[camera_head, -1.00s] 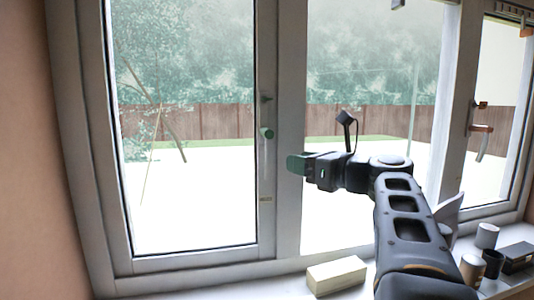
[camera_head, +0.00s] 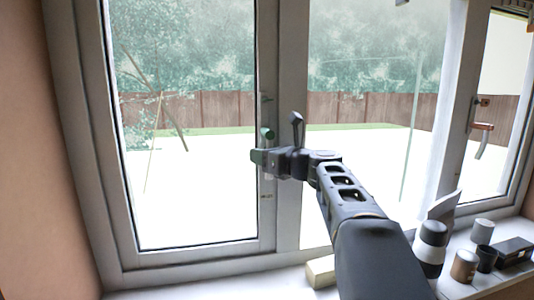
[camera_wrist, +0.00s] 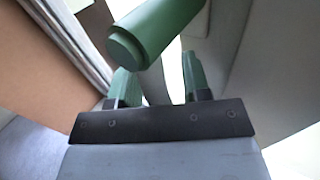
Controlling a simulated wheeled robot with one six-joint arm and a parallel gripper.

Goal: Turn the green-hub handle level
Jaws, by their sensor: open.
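The green hub (camera_head: 267,133) sits on the upright frame between the left and middle panes. In the wrist view the hub (camera_wrist: 150,32) is a thick green cylinder above my jaws. A pale grey lever (camera_wrist: 155,82) runs down from it and shows between my two green fingertips. My gripper (camera_head: 260,157) is just below the hub in the head view and hides most of the lever there. In the wrist view my gripper (camera_wrist: 160,84) is open, with one finger on each side of the lever. I cannot tell whether either finger touches it.
A cream block (camera_head: 321,271) lies on the sill, partly behind my arm. Several cans (camera_head: 465,266) and a dark box (camera_head: 514,252) stand at the sill's right. The left stretch of sill is clear.

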